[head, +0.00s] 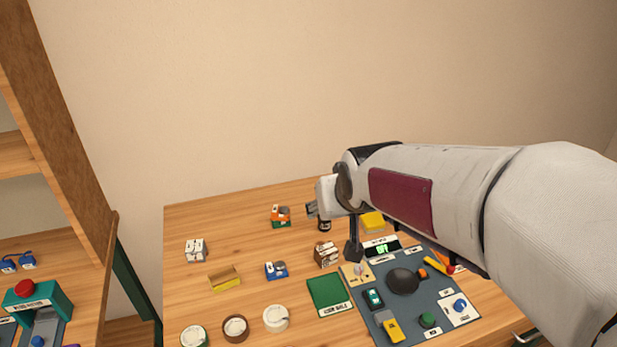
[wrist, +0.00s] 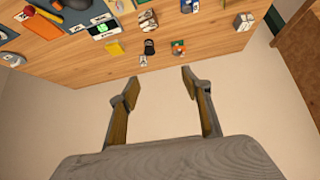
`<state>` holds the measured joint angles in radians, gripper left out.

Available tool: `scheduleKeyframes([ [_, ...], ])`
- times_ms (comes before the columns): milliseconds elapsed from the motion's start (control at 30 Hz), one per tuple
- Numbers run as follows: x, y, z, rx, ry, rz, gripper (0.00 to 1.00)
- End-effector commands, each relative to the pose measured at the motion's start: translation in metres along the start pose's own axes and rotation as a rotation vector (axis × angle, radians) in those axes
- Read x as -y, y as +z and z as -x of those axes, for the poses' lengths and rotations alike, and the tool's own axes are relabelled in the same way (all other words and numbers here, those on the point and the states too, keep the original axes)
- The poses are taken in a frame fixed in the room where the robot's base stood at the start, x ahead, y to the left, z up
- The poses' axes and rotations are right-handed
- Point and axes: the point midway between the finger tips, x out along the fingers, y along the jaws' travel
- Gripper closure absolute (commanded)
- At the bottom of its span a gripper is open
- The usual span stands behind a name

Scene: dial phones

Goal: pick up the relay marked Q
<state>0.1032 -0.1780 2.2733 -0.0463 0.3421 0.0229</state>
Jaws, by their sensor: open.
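No letter Q is readable in either view, so I cannot tell which block is the relay marked Q. Small relay-like blocks stand on the wooden table: an orange and green one (head: 280,215), a white one (head: 195,250), a blue and white one (head: 276,270) and a brown and white one (head: 326,255). The orange and green block also shows in the wrist view (wrist: 178,47).
A grey panel (head: 361,303) with controls and a green display lies at the right. A green tray (head: 326,291), a yellow open box (head: 224,280) and round tape-like rolls (head: 276,319) are in front. A yellow block (head: 373,222) is behind the panel. The table's far left is clear.

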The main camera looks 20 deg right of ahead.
Motion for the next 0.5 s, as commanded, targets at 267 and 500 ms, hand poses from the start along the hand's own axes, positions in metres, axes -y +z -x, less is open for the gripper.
scheduleKeyframes([
  [267,-0.013,-0.031,-0.053,-0.051,0.016,-0.014,0.52],
  [500,-0.025,-0.052,-0.098,-0.099,0.027,-0.025,0.52],
])
